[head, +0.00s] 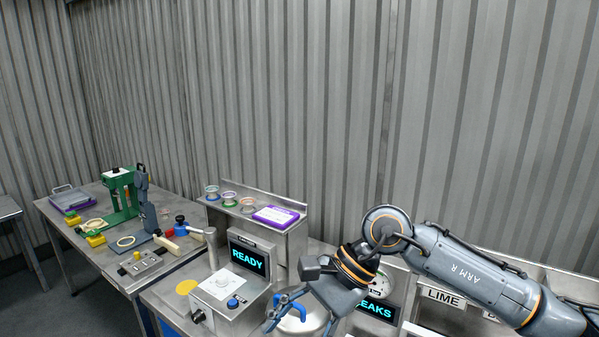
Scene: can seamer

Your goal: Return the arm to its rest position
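My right gripper (278,312) points down and left, near the bottom edge, in front of a round metal vessel with a blue handle (291,304). The fingers overlap the handle in the picture. I cannot tell whether they touch it or how far apart they are. My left arm and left gripper are not in view.
A control box (228,296) and a "READY" screen (248,260) stand left of the gripper. Another bench with a green press (120,195) stands left.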

